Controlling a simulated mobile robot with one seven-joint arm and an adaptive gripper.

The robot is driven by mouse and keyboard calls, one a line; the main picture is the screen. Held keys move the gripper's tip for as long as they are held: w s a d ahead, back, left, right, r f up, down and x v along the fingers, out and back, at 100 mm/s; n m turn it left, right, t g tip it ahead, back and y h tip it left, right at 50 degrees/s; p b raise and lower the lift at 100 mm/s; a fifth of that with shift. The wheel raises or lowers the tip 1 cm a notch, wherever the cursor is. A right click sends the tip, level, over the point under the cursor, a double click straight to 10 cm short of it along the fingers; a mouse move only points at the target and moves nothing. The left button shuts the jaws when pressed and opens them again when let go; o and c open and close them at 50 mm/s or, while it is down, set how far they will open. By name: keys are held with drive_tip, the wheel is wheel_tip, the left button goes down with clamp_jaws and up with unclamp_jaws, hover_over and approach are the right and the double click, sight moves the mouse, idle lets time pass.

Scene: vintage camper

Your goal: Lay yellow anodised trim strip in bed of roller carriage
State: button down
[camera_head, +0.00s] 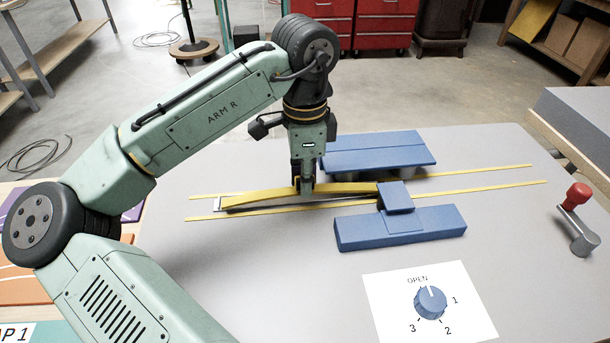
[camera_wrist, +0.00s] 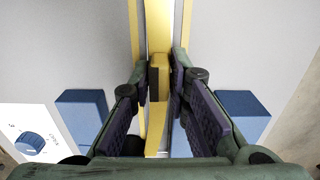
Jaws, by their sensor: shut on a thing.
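The yellow trim strip (camera_head: 345,188) runs left to right across the table in the head view, its right end beside a small blue block. My gripper (camera_head: 304,189) points down at the strip's middle and is shut on it. In the wrist view my gripper's fingers (camera_wrist: 160,85) stand either side of a yellow part (camera_wrist: 159,64) of the strip. A pale, narrow metal piece (camera_head: 218,204) shows under the strip's left end; it may be the roller carriage, whose bed is mostly hidden. I cannot tell whether the strip touches it.
A long blue block (camera_head: 365,148) stands behind the strip, another blue block (camera_head: 432,228) in front, with the small blue block (camera_head: 397,197) above it. Thin yellow lines (camera_head: 490,186) run along the grey table. A dial card (camera_head: 430,305) lies in front; a red-knobbed crank (camera_head: 577,198) stands right.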

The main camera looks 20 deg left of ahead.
drive_tip(key=shift+f+b, duration=0.35)
drive_tip(key=shift+f, duration=0.35)
idle(0.6)
drive_tip(key=c, duration=1.4)
unclamp_jaws()
drive_tip(key=shift+c, duration=0.2)
wheel_tip(320, 180, up, 12)
